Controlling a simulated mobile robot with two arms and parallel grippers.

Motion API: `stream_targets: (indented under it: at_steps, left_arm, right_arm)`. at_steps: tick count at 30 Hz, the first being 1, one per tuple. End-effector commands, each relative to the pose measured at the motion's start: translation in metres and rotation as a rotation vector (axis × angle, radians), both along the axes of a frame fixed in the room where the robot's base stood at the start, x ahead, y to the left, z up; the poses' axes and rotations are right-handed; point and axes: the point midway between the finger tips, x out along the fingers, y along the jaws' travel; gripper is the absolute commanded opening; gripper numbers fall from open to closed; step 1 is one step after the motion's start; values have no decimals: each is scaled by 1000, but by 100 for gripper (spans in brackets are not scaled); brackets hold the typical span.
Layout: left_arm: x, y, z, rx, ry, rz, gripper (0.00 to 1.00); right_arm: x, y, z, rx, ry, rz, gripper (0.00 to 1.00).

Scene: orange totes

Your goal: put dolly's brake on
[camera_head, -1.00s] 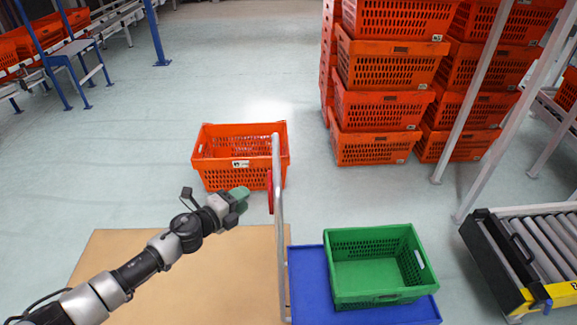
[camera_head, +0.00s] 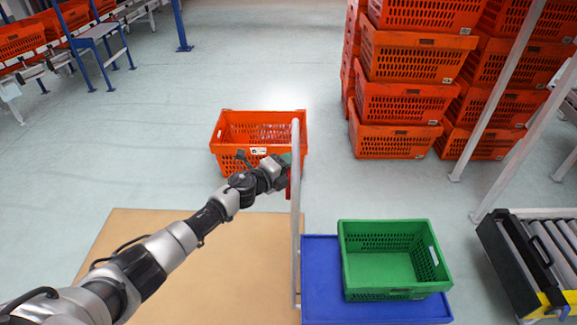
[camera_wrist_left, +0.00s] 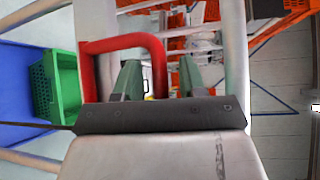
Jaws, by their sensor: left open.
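The dolly has a blue platform (camera_head: 375,309) and an upright grey metal handle (camera_head: 295,215). A red brake lever (camera_head: 289,185) sits on the handle's left side, largely hidden behind my gripper in the head view. My left gripper (camera_head: 284,162) is open at the handle. In the left wrist view, the red lever (camera_wrist_left: 120,42) is a bent bar beyond the green fingers of my gripper (camera_wrist_left: 160,75). Its bent end shows between the two fingers; I cannot tell whether they touch it. My right gripper is in neither view.
A green crate (camera_head: 390,295) stands on the dolly. An orange tote (camera_head: 232,160) is on the floor behind the handle. A flat tan board (camera_head: 180,270) lies left of the dolly. Stacked orange totes (camera_head: 400,100) and a roller conveyor (camera_head: 555,240) stand to the right.

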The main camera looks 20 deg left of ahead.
Motion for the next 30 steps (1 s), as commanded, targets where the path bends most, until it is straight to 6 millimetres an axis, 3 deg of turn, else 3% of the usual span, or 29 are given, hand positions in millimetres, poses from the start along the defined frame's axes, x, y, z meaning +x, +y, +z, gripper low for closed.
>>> stream_targets:
  at_steps: [4, 12, 23, 30]
  left_arm:
    - [0, 0, 0, 0, 0, 0, 40]
    - [0, 0, 0, 0, -1, 1, 0]
    - [0, 1, -1, -17, -6, 1, 0]
    - [-3, 10, -7, -113, -35, 1, 0]
  right_arm:
    - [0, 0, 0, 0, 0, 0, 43]
    - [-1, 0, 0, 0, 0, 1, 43]
    - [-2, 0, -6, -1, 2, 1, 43]
    - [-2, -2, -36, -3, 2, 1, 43]
